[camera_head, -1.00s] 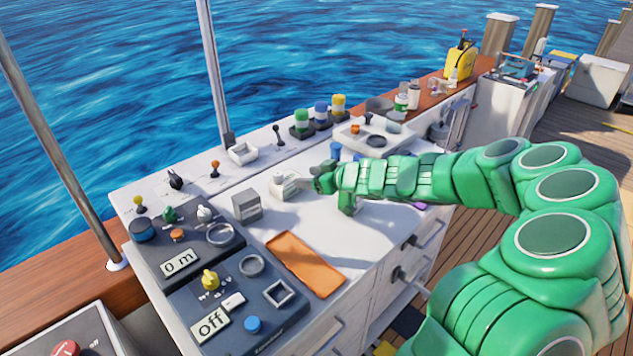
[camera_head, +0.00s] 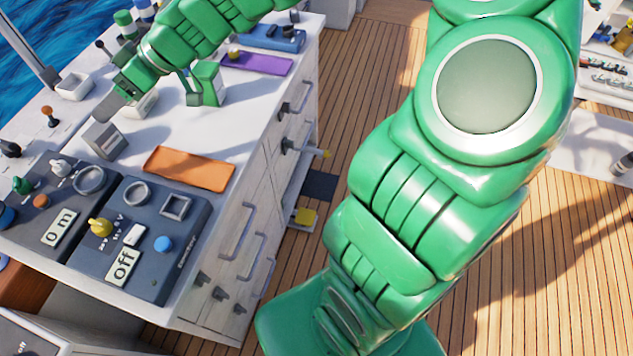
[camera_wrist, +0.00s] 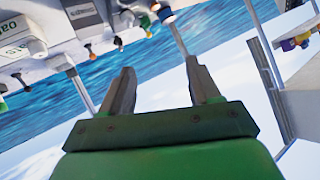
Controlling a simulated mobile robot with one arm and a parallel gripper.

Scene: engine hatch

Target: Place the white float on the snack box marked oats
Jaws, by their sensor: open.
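My gripper is open in the wrist view (camera_wrist: 160,66), with nothing between its two grey fingers. A grey-white box (camera_head: 105,141) stands nearer the console. I cannot pick out the white float for certain in these frames.
An orange mat (camera_head: 190,170) and a purple mat (camera_head: 257,63) lie on the counter. A dark console (camera_head: 145,270) with knobs and an "off" label fills the near end. Drawer handles stick out at the side.

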